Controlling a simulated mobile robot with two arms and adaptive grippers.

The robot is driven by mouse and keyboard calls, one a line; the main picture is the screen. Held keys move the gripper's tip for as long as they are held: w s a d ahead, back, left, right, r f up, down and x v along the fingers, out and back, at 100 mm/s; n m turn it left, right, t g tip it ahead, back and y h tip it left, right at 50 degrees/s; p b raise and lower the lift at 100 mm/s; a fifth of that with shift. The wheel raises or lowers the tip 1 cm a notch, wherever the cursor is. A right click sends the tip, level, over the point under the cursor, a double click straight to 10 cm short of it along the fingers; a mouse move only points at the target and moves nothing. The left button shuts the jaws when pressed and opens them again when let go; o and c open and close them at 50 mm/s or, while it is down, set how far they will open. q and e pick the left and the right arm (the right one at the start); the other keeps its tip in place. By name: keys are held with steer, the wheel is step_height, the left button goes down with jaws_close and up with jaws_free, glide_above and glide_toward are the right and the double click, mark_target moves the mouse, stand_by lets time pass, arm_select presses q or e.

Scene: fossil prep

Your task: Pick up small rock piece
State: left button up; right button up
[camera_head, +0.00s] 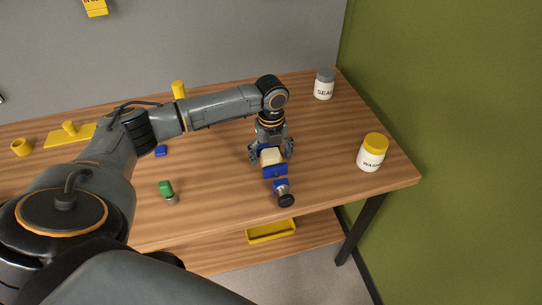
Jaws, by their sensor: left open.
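A small pale beige rock piece (272,157) sits in a blue vise-like holder (275,172) on the wooden table. My left gripper (271,157) points down over it. Its fingers are open, one on each side of the pale piece. I cannot tell whether they touch it. The gripper covers the far side of the piece. My right gripper is not in view.
A white jar with a yellow lid (371,153) and a grey-lidded jar (324,86) stand to the right. A small green-topped object (167,191) and a blue block (160,151) lie to the left. A yellow tray (270,232) is on the lower shelf.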

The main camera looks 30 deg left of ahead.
arm_select(q)
steer(key=c, duration=1.5)
steer(key=shift+c, duration=0.2)
steer(key=shift+r, duration=0.15)
